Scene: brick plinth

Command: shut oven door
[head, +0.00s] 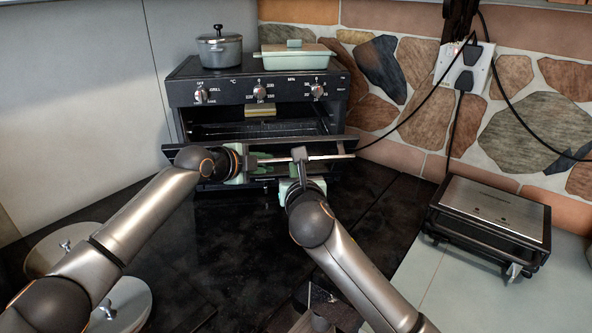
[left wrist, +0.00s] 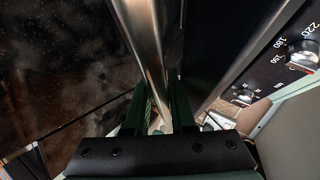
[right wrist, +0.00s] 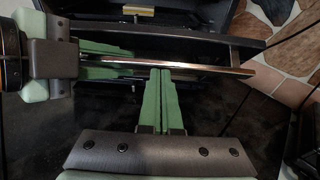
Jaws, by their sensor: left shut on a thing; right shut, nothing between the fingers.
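The black toaster oven (head: 235,92) stands at the back. Its door (head: 335,144) is partly open, tilted out toward me, so the dark interior shows above it. A shiny bar handle (head: 332,156) runs across the door front, and it crosses the right wrist view (right wrist: 225,68). My left gripper (head: 262,160) is shut on the handle; in the left wrist view its green fingers (left wrist: 162,100) lie on either side of the bar. My right gripper (head: 298,172) is shut and empty, in front of the handle. Its fingertips (right wrist: 160,74) are at the bar; contact is unclear.
A grey pot (head: 220,50) and a green lidded dish (head: 298,57) stand on the oven. A black and silver grill (head: 492,215) sits at the right. Round lids (head: 65,248) lie at the left. The dark counter (head: 375,205) between is mostly clear. A cable hangs from the socket (head: 465,66).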

